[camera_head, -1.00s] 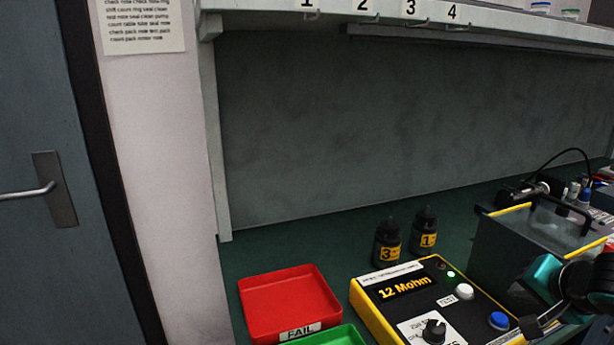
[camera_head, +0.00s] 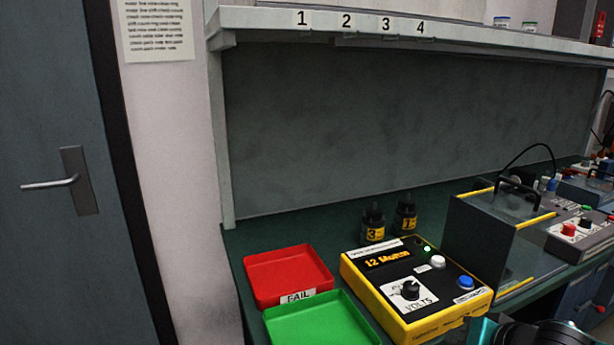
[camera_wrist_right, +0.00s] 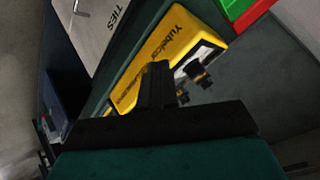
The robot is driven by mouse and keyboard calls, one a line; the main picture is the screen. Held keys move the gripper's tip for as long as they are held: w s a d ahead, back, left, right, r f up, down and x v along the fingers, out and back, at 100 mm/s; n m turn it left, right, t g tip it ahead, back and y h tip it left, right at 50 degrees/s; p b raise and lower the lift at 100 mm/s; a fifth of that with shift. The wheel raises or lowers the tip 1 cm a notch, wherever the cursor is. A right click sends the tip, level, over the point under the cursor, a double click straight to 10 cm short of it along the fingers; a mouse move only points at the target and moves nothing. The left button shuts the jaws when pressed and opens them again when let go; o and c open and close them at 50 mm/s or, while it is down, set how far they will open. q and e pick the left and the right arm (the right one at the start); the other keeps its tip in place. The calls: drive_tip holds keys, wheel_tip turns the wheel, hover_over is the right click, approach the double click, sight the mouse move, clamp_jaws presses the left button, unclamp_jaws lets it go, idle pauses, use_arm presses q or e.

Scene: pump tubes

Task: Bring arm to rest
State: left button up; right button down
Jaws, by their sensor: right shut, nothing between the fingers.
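My right gripper (camera_wrist_right: 158,72) is shut and empty, its dark fingers together at the middle of the wrist view. Behind the fingers, the yellow tester (camera_wrist_right: 185,32) shows at a slant. In the head view only a teal and black part of my right arm (camera_head: 487,334) shows at the bottom edge, in front of the tester (camera_head: 452,306). I cannot make out the fingertips clearly there. My left gripper is not in view.
A red FAIL tray (camera_head: 261,290) and a green tray (camera_head: 292,327) lie left of the tester. Two dark bottles (camera_head: 373,223) stand behind it. A clear-lidded grey box (camera_head: 481,241) stands to its right. A numbered shelf (camera_head: 268,19) overhangs the bench.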

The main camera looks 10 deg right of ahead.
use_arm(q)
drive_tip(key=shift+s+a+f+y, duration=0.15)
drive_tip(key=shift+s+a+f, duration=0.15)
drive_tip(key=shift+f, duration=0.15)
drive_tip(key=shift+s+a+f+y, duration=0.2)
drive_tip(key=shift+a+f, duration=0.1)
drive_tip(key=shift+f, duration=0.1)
use_arm(e)
drive_tip(key=s+a+f+n+t, duration=0.1)
drive_tip(key=s+a+f+n, duration=0.7)
drive_tip(key=s+a+f, duration=0.6)
wheel_tip(320, 180, down, 2)
drive_tip(key=shift+s, duration=0.8)
